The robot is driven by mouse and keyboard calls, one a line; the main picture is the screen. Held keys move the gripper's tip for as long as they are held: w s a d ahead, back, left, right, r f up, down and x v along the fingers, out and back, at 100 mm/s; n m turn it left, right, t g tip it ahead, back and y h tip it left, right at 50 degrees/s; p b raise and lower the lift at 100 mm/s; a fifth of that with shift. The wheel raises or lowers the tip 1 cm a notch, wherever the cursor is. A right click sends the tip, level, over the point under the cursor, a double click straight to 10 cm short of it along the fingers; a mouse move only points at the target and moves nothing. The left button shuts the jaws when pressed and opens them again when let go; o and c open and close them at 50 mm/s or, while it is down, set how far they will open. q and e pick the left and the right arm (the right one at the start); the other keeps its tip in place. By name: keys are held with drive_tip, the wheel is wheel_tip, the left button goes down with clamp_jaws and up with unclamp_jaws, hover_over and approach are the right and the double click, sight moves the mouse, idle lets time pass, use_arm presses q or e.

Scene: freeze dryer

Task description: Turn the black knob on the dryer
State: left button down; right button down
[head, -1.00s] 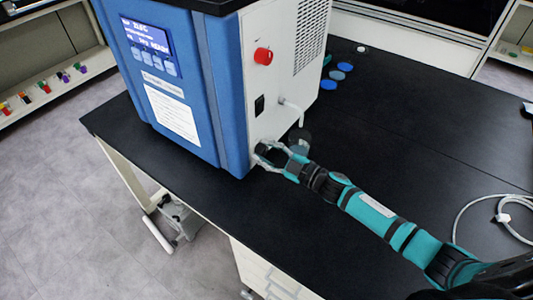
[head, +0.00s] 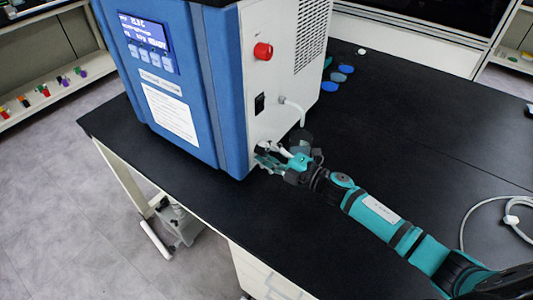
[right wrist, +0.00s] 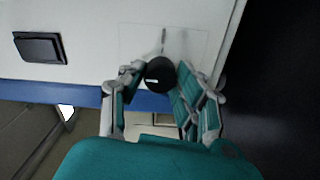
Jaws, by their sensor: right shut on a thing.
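The dryer (head: 175,85) is a blue and white box on the black bench, with a lit screen on its front. The black knob (right wrist: 160,73) is low on its white side panel, between the fingers of my right gripper (right wrist: 157,84). In the right wrist view the fingers stand on both sides of the knob and are shut on it. In the head view my right gripper (head: 268,158) is at the dryer's lower side and largely hides the knob. My left gripper is not in view.
A red knob (head: 263,51) and a black switch (head: 260,103) sit above on the same panel; the switch also shows in the right wrist view (right wrist: 40,47). Blue discs (head: 338,77) lie behind. The bench (head: 420,130) is mostly clear at right.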

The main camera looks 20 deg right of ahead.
idle(0.5)
drive_tip(key=c, duration=0.9)
unclamp_jaws()
drive_tip(key=shift+c, duration=0.2)
drive_tip(key=shift+s, duration=0.1)
drive_tip(key=v, duration=1.2)
